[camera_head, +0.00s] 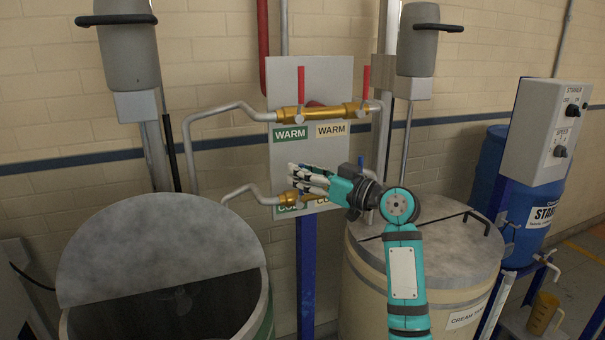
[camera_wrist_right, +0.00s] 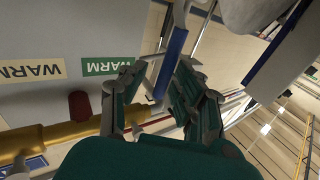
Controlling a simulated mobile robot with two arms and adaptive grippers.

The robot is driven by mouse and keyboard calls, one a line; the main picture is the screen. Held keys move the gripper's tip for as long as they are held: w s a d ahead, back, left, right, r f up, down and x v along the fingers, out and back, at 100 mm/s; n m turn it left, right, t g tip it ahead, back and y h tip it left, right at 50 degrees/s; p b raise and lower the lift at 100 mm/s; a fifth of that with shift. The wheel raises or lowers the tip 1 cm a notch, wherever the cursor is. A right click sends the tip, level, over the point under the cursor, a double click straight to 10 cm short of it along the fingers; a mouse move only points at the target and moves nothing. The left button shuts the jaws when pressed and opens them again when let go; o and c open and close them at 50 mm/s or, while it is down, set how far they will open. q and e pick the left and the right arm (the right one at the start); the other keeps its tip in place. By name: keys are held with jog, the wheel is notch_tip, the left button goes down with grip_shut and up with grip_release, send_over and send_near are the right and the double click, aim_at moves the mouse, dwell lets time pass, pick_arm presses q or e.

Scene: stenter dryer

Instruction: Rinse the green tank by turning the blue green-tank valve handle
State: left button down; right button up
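The green tank (camera_head: 262,318) stands at the lower left with its grey lid (camera_head: 150,240) partly raised. A blue valve handle (camera_wrist_right: 173,58) shows between the fingers of my right gripper (camera_wrist_right: 158,78) in the right wrist view. The fingers are apart on either side of it, with no clear contact. In the head view my right gripper (camera_head: 294,180) reaches left across the lower part of the valve panel and hides the green-tank cold valve's handle. The brass end of that lower pipe (camera_head: 290,200) shows just below the fingers. My left gripper is not in view.
The panel (camera_head: 330,75) carries two red handles, one left (camera_head: 301,80) and one right (camera_head: 366,78), above the WARM labels. Another blue handle (camera_head: 360,162) is near my right wrist. The cream tank (camera_head: 365,290) stands below my arm.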

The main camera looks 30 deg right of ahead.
jog(key=shift+o, duration=0.2)
jog(key=shift+w+a, duration=0.15)
jog(key=v, duration=1.2)
